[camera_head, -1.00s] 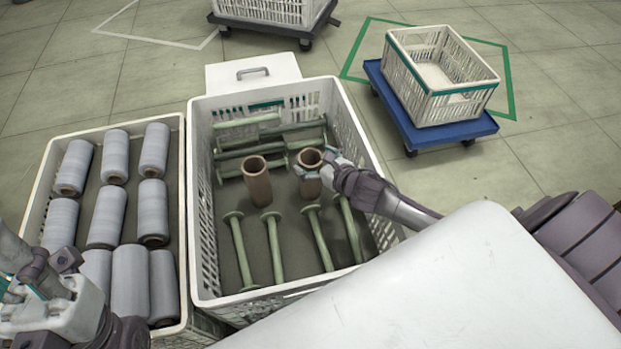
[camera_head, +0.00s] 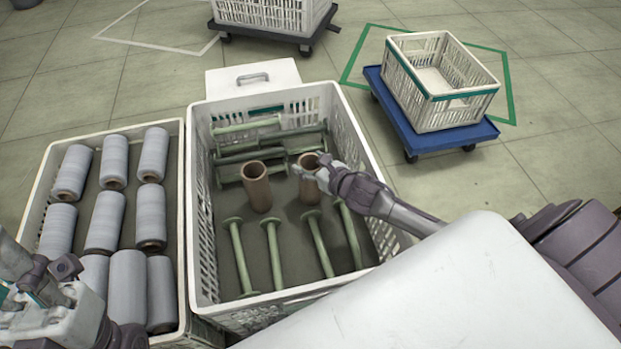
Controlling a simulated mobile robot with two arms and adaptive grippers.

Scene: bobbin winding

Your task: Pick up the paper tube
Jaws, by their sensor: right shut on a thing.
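Two brown paper tubes stand upright in the middle white crate (camera_head: 334,290). The left paper tube (camera_head: 257,190) stands free. The right paper tube (camera_head: 309,188) is at my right gripper (camera_head: 308,171), which reaches in from the right and is shut on it near its upper end. The gripper's fingers hide part of that tube's rim. I cannot tell whether its lower end touches the crate floor. My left gripper (camera_head: 30,305) is at the lower left, over the front corner of the left crate; its fingertips do not show clearly.
Several green bobbins (camera_head: 272,250) lie in the middle crate, in front of and behind the tubes. The left crate (camera_head: 180,215) holds several wound grey rolls (camera_head: 103,220). An empty white crate (camera_head: 455,108) sits on a blue dolly (camera_head: 420,135) at upper right. A white surface fills the lower right.

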